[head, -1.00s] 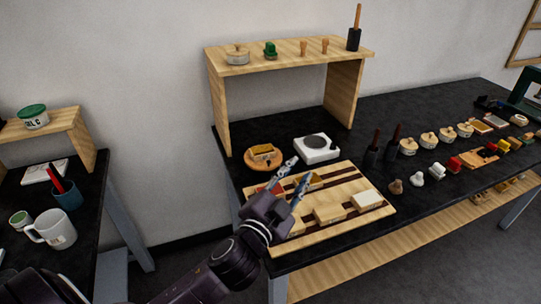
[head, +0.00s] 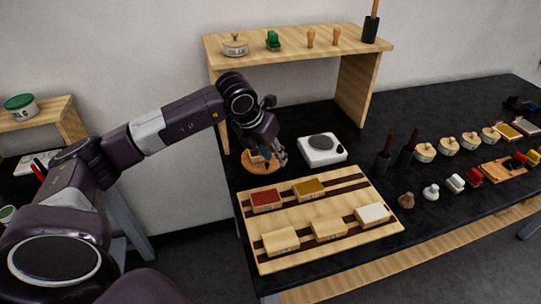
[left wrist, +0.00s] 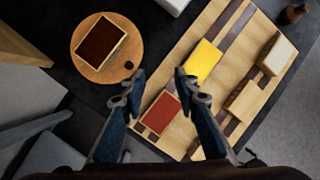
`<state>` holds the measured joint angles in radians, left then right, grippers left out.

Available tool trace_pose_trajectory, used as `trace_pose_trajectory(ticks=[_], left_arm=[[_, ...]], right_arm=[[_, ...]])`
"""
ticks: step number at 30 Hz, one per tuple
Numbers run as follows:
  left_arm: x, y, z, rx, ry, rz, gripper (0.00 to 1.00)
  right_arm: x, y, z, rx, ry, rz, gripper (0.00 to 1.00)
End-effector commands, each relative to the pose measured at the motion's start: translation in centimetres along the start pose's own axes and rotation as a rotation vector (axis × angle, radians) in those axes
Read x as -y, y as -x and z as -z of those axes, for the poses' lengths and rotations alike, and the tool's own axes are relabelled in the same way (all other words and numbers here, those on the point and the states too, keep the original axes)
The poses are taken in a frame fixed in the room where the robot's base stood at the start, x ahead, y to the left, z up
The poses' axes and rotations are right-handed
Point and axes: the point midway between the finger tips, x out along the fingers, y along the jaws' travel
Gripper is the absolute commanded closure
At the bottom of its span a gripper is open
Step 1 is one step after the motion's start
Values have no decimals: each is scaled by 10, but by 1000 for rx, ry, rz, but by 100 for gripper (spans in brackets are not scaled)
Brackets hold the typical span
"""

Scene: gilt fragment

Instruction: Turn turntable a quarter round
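The turntable is a round wooden disc (head: 259,169) (left wrist: 84,58) on the black table, left of a white device. In the left wrist view an open-topped box with a dark red-brown inside (left wrist: 101,40) sits on it, with a small dark knob (left wrist: 129,65) near the rim. My left gripper (head: 268,154) is above the turntable in the head view and covers much of it. In the left wrist view the left gripper (left wrist: 158,78) is open and empty, its fingertips just beside the disc's edge at lower right. My right gripper is not in view.
A wooden board (head: 282,220) with several small boxes lies in front of the turntable. A white device with a grey round top (head: 322,150) stands right of it. A wooden shelf (head: 298,44) rises behind. Stamps and pots fill the table's right side.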

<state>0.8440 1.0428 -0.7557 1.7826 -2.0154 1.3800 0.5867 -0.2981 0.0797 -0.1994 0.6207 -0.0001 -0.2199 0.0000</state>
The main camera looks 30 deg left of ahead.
Motion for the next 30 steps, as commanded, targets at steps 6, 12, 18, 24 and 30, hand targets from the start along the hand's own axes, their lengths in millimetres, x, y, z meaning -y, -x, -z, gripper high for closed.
trace_pose_trajectory(ticks=[6, 12, 18, 24, 30], left_arm=[[-46, 8, -1, -24, 30, -135, 72], [-48, -20, 0, -27, 29, -132, 72], [-52, -50, 0, -25, 28, -131, 72], [-53, -64, 1, -23, 27, -130, 72], [-53, -65, 1, -22, 27, -130, 72]], right_arm=[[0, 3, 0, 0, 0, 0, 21], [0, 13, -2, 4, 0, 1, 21], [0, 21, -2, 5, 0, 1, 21], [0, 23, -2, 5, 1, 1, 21], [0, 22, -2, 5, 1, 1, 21]])
